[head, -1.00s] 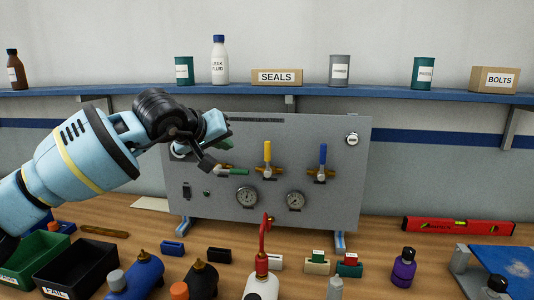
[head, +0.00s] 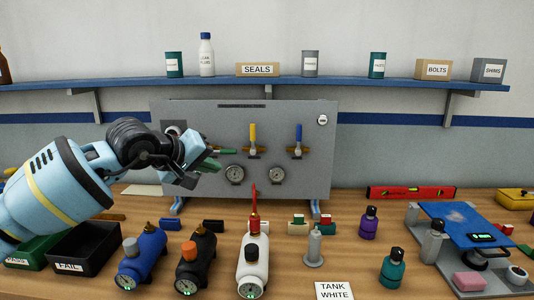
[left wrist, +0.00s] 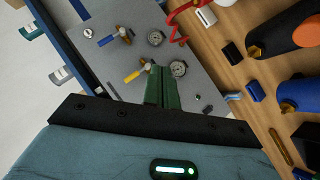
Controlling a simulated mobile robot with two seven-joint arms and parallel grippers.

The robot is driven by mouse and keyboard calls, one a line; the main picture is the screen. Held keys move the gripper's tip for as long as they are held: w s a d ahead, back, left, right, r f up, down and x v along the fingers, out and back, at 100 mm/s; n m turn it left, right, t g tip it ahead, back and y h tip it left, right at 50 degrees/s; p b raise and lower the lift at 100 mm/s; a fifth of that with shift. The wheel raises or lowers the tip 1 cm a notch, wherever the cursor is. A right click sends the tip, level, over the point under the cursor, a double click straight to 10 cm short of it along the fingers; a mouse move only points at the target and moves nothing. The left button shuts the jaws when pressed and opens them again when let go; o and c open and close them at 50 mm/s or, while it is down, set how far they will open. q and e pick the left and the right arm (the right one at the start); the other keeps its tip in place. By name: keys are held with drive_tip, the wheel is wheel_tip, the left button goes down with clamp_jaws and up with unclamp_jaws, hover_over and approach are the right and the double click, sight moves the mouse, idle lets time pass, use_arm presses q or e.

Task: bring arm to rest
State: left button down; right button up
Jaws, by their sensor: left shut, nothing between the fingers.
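My left gripper (head: 207,166) comes in from the left in the head view, in front of the left part of the grey panel (head: 290,130). Its fingers are shut with nothing between them. In the left wrist view the green closed fingers (left wrist: 162,86) point at the panel, close to a gauge. The panel carries a yellow-handled valve (head: 253,140), a blue-handled valve (head: 298,140) and two gauges. My right gripper is not in view.
Blue (head: 143,254), black (head: 196,256) and white (head: 254,262) tanks stand at the front of the wooden table. A black bin (head: 85,245) is at left. A red level (head: 410,192) and a blue-topped stand (head: 470,225) are at right. A shelf (head: 270,82) runs above.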

use_arm(q)
drive_tip(key=s+d+f+n+g+h, duration=0.1)
drive_tip(key=s+d+f+n+h, duration=0.55)
drive_tip(key=f+n, duration=0.35)
drive_tip(key=s+d+f+n+h, duration=0.55)
drive_tip(key=s+f+n, duration=0.25)
drive_tip(key=n, duration=0.4)
drive_tip(key=s+a+f+n+t+y, duration=0.5)
drive_tip(key=f+n, duration=0.4)
drive_tip(key=n, duration=0.5)
drive_tip(key=s+a+f+n+t+y, duration=0.2)
drive_tip(key=s+a+f+n+y, duration=0.3)
drive_tip(key=f+n, duration=0.7)
drive_tip(key=s+a+f+n+g+y, duration=0.2)
drive_tip(key=s+a+f+n, duration=0.1)
drive_tip(key=s+n, duration=0.3)
drive_tip(key=s+a+f+n+g+y, duration=0.2)
drive_tip(key=s+a+f+n, duration=0.1)
drive_tip(key=s+f+n, duration=0.3)
drive_tip(key=s+a+f+n+g+y, duration=0.2)
drive_tip(key=s+f+n, duration=0.3)
drive_tip(key=s, duration=0.5)
drive_tip(key=shift+a+n+g+y, duration=0.4)
drive_tip(key=shift+a+n, duration=0.3)
drive_tip(key=shift+a, duration=0.05)
